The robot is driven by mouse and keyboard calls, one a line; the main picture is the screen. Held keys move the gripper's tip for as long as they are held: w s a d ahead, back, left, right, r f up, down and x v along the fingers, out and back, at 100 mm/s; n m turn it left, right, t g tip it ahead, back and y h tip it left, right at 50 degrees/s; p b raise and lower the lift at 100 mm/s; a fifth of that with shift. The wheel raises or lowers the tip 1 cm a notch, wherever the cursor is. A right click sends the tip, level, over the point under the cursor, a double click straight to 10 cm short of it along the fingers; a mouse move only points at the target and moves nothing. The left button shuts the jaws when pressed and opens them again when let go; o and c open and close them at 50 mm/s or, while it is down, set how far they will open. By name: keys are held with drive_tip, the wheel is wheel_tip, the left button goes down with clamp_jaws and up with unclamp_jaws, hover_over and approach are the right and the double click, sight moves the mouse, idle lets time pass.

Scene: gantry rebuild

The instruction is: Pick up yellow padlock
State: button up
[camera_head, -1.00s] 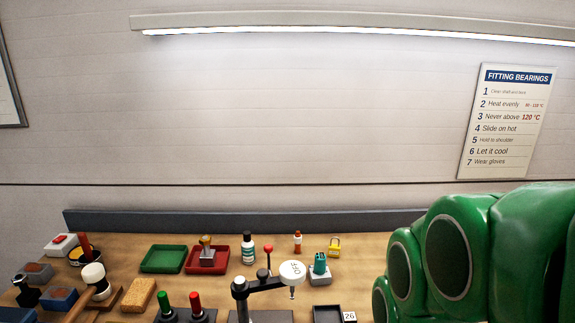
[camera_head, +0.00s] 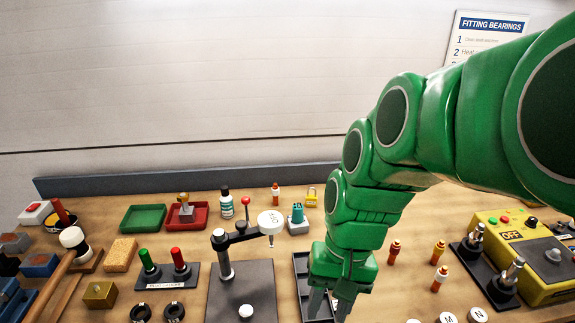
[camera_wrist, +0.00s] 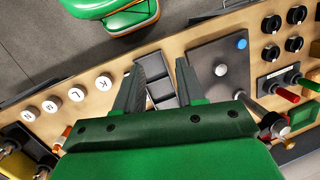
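The yellow padlock (camera_head: 312,196) stands on the wooden bench near the back, just left of my green arm in the head view. It is small, with a shackle on top. I cannot make it out in the wrist view. My gripper (camera_head: 329,304) is nearer the front of the bench, over a dark compartment tray, well apart from the padlock. In the wrist view my gripper (camera_wrist: 163,72) has its two dark fingers spread apart, with the tray beneath and nothing held between them.
A teal item on a grey block (camera_head: 298,218) stands close to the padlock's left. A black stand with a white disc (camera_head: 270,222) rises further left. Orange-red bottles (camera_head: 394,253) and a yellow control box (camera_head: 520,250) are right of my arm. A low backboard (camera_head: 150,182) edges the bench.

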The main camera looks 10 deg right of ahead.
drive_tip(key=w+a+m+t+y, duration=0.1)
drive_tip(key=w+m+y, duration=0.35)
drive_tip(key=w, duration=0.85)
drive_tip(key=w+a+m+y, duration=0.25)
drive_tip(key=w+m, duration=0.25)
drive_tip(key=w, duration=0.9)
drive_tip(key=m+t+y, duration=0.3)
drive_tip(key=m+t, duration=0.3)
drive_tip(key=m, duration=0.5)
approach(311, 197)
drive_tip(key=shift+t, duration=0.3)
drive_tip(key=shift+a+r+x, duration=0.1)
drive_tip(key=shift+r+x, duration=0.15)
drive_tip(key=shift+x, duration=0.85)
drive_tip(key=shift+a+r+x, duration=0.1)
drive_tip(key=shift+r+x, duration=0.15)
drive_tip(key=shift+x, duration=0.8)
drive_tip(key=shift+a+r+x, duration=0.1)
drive_tip(key=shift+r+x, duration=0.1)
drive_tip(key=shift+x, duration=0.9)
drive_tip(key=shift+w, duration=0.15)
clamp_jaws()
